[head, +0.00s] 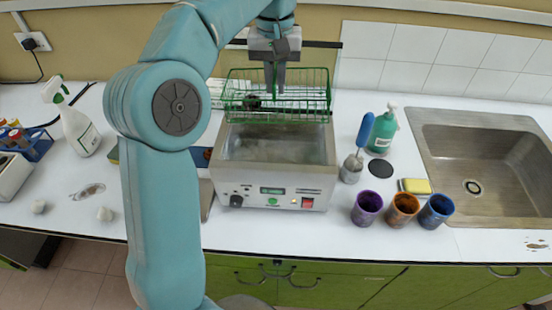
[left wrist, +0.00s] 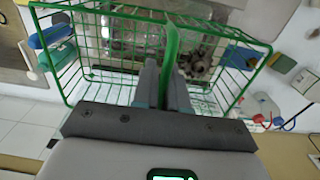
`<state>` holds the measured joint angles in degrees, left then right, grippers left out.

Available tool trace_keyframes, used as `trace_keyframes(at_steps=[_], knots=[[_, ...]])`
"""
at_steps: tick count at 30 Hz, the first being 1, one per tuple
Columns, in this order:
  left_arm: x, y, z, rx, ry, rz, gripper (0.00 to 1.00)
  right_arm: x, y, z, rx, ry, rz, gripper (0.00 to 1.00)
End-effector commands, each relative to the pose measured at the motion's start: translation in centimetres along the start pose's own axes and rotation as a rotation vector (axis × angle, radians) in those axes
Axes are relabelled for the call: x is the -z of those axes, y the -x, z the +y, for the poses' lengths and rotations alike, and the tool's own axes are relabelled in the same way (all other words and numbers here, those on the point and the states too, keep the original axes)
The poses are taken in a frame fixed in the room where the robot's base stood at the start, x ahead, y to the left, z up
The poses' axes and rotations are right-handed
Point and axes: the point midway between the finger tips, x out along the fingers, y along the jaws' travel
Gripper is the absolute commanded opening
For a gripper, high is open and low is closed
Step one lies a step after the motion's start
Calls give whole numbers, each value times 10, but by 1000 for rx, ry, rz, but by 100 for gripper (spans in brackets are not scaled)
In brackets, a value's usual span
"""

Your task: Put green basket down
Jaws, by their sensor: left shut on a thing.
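The green basket (head: 305,97) is a wire basket, raised at the back of the ultrasonic bath (head: 270,190). My left gripper (head: 274,90) comes down from above and is shut on the basket's green handle. In the left wrist view the basket (left wrist: 262,62) fills the upper part, and the gripper fingers (left wrist: 165,85) hold the upright green strip. Some dark and metallic small parts show through or inside the basket. The bath's open tank is in front of and below the basket in the head view. My right gripper does not show.
To the right stand a green pump bottle (head: 382,132), a blue-handled brush (head: 360,145), a yellow sponge (head: 416,186) and purple, orange and blue cups (head: 404,207), then the sink (head: 485,160). A spray bottle (head: 78,128) and tube rack (head: 30,145) are at left.

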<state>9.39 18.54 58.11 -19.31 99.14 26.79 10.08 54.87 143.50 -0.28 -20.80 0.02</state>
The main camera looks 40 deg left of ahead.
Motion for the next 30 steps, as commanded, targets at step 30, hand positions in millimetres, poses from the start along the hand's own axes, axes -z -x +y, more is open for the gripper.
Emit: trace_keyframes(at_steps=[30], knots=[[1,-188,-4,52,0,-1,0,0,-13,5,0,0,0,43]])
